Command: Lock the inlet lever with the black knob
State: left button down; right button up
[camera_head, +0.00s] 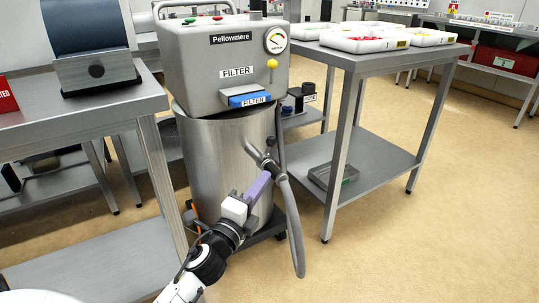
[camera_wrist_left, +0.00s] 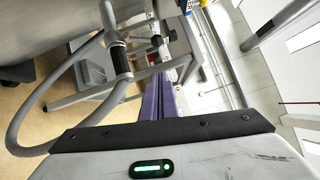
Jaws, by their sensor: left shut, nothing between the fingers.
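The grey Pellowmere machine (camera_head: 225,62) stands on a steel drum (camera_head: 222,165). On the drum's right front is a metal inlet fitting (camera_head: 262,160) with a grey hose (camera_head: 292,225) hanging from it. A small dark part (camera_head: 271,141), perhaps the lever's black knob, shows at the fitting; the lever's exact angle is too small to tell. My left gripper (camera_head: 264,178) is shut and empty, its purple fingers just below and in front of the fitting. In the left wrist view, the shut fingers (camera_wrist_left: 158,92) point towards the metal pipework (camera_wrist_left: 125,75); contact cannot be told. My right gripper is out of view.
A steel table (camera_head: 385,60) with white trays (camera_head: 365,38) stands to the right, with a lower shelf. Another steel table (camera_head: 80,112) is at the left. The hose loops beside my left gripper. Tan floor is open at the lower right.

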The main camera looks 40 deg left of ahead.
aim_at(269, 148)
pick_arm(q)
jog(key=w+a+r+b, duration=0.1)
jog(key=w+a, duration=0.3)
jog(key=w, duration=0.5)
jog(key=shift+w+a+r, duration=0.3)
jog(key=shift+w+a, duration=0.05)
